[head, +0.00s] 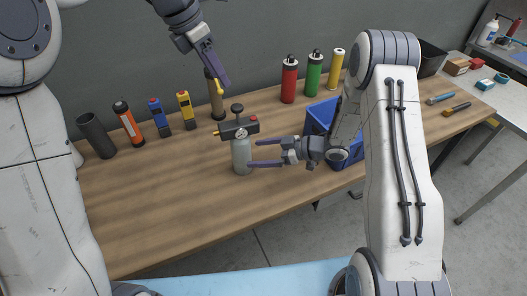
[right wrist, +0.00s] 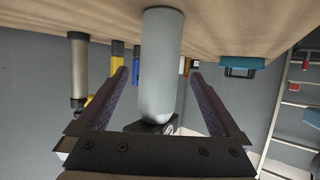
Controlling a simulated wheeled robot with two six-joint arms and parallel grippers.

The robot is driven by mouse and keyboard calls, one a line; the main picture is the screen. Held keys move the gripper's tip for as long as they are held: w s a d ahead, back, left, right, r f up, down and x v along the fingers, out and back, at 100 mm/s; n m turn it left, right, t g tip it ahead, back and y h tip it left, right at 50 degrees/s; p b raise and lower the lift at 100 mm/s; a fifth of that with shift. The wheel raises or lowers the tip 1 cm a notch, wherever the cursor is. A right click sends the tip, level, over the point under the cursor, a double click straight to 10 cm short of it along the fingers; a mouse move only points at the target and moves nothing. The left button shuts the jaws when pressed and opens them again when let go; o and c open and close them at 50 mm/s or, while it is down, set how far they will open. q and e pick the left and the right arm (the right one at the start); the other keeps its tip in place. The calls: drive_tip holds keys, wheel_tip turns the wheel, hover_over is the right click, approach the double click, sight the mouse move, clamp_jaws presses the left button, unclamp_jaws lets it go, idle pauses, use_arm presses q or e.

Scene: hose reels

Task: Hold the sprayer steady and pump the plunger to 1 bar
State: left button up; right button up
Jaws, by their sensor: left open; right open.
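The sprayer, a grey bottle (head: 241,158), stands upright on the wooden table. Its dark head carries a round gauge, a red part at the right and a yellow part at the left. The black plunger knob (head: 237,108) stands up above the head. My right gripper (head: 253,154) is open at the bottle's right side, fingers level and pointing left at it. In the right wrist view the bottle (right wrist: 161,60) appears inverted between the open fingers; contact cannot be told. My left gripper (head: 217,74) is open and empty, pointing down, above and behind the plunger.
A tan cylinder (head: 215,103) stands behind the sprayer, below my left gripper. A blue bin (head: 319,118) is right, partly behind my right arm. Red (head: 289,80), green (head: 313,75) and yellow (head: 336,68) cylinders stand at the back. The table's front left is clear.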

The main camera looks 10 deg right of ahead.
sight(234, 155)
drive_tip(key=x, duration=0.9)
drive_tip(key=shift+w+a, duration=0.1)
drive_tip(key=shift+a, duration=0.05)
clamp_jaws()
use_arm(q)
clamp_jaws()
idle(1.2)
idle(0.4)
